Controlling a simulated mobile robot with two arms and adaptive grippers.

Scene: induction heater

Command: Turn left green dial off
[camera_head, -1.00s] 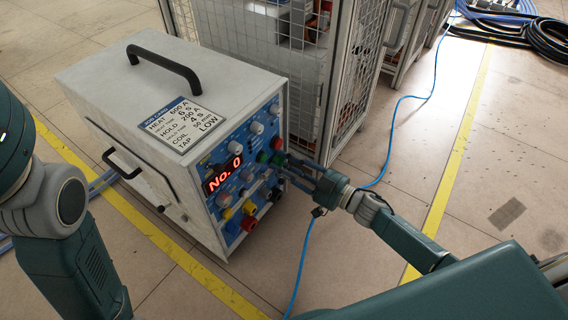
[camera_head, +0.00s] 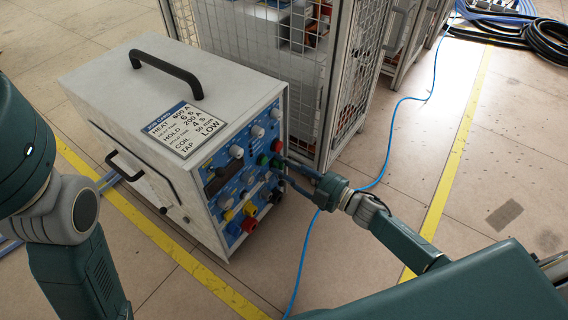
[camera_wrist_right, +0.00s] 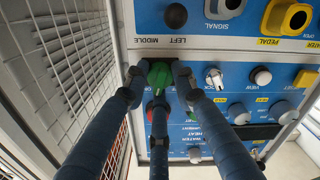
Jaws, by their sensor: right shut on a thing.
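The induction heater (camera_head: 160,195) is a white box with a blue control panel. Two green dials sit side by side on it. My right gripper (camera_head: 287,167) reaches the panel from the right. In the right wrist view, which shows the panel upside down, my right gripper (camera_wrist_right: 160,85) has its blue fingers closed around one green dial (camera_wrist_right: 160,73). The panel's number display (camera_head: 217,181) is dark. My left gripper is out of view.
A mesh cage (camera_head: 315,85) stands close behind the panel side. A blue cable (camera_head: 392,125) runs along the floor below my right arm. Yellow floor lines (camera_head: 447,185) pass nearby. Red, yellow and white knobs crowd the panel around the gripped dial.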

